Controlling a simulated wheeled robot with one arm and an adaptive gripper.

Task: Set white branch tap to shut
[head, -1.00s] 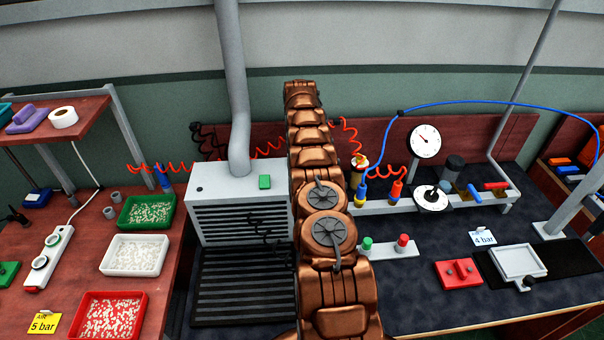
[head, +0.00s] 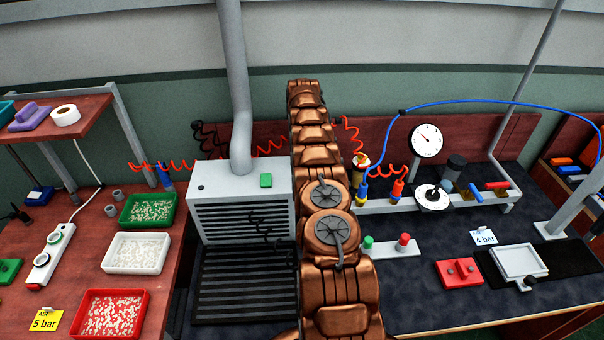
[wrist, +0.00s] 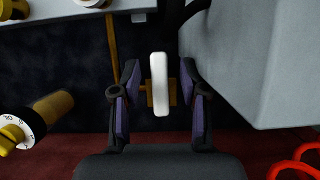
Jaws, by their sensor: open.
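In the wrist view the white tap handle (wrist: 159,84) is a slim white lever, upright in the picture, over a small brass body (wrist: 173,93). My gripper (wrist: 159,77) is open, with one dark finger on each side of the handle. A gap shows between the handle and each finger, so neither seems to touch it. In the head view my copper-coloured arm hides the white tap and my gripper.
A grey housing (wrist: 235,65) stands close right of my gripper. A brass fitting with a white dial and yellow knob (wrist: 12,139) is at left, and a red coiled hose (wrist: 297,165) at lower right. In the head view a gauge (head: 426,140) stands right of my arm.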

